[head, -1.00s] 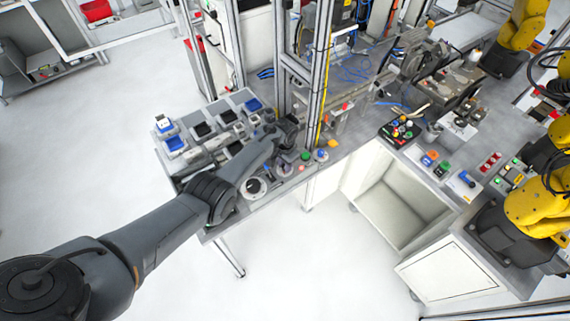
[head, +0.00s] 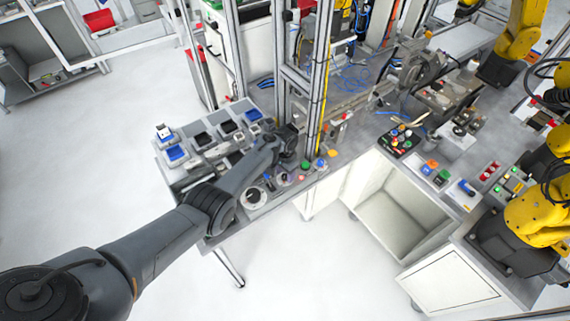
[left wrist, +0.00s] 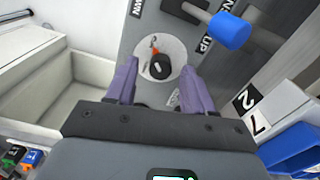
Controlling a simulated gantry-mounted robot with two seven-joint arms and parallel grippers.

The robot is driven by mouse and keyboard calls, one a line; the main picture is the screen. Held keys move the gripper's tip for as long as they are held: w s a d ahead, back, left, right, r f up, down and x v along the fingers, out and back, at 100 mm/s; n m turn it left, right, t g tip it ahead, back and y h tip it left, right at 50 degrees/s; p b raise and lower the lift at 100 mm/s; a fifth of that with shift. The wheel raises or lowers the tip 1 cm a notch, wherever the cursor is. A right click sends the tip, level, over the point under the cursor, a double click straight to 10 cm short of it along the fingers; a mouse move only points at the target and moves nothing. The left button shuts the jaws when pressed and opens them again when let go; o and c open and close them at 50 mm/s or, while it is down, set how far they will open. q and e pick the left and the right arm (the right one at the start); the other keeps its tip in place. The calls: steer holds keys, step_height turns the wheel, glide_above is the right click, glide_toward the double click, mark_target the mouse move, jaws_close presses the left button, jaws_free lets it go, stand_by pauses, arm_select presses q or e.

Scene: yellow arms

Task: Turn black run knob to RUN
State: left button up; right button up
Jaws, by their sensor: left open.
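The black knob (left wrist: 159,66) shows in the left wrist view on a round pale plate, with a small red-orange mark beside it. My left gripper (left wrist: 158,72) is open, its two purple-grey fingers on either side of the knob and apart from it. I cannot tell how far the fingertips are above the panel. In the head view my left gripper (head: 288,160) is over the bench near its front controls. The knob cannot be made out there. No RUN label is readable. My right gripper is in neither view.
A blue-ended lever (left wrist: 229,33) stands just beyond the knob, near UP and partly cut-off labels. A metal frame post (head: 318,90) rises close behind. An open white cabinet (head: 395,205) lies to the right.

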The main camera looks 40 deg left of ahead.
mark_target(285, 175)
arm_select(q)
step_height(285, 175, up, 8)
steer(key=shift+r+p, duration=0.1)
steer(key=shift+p, duration=0.95)
steer(key=shift+r, duration=0.9)
steer(key=s+d+t+y+p, duration=0.1)
steer(key=s+d+p, duration=0.25)
steer(key=s, duration=0.55)
steer(key=s+d+t+y+p, duration=0.15)
steer(key=s+d, duration=0.25)
steer(key=s, duration=0.4)
steer(key=s+d+r+h+p, duration=0.1)
steer(key=s+d+r, duration=0.3)
steer(key=s+r, duration=0.2)
steer(key=s+d+r+m+t+h+p, duration=0.1)
steer(key=s+d+r, duration=0.4)
steer(key=s, duration=0.6)
step_height(285, 175, up, 2)
steer(key=shift+d+r+h+p, duration=0.1)
steer(key=shift+d+h+p, duration=0.25)
steer(key=shift+p, duration=0.4)
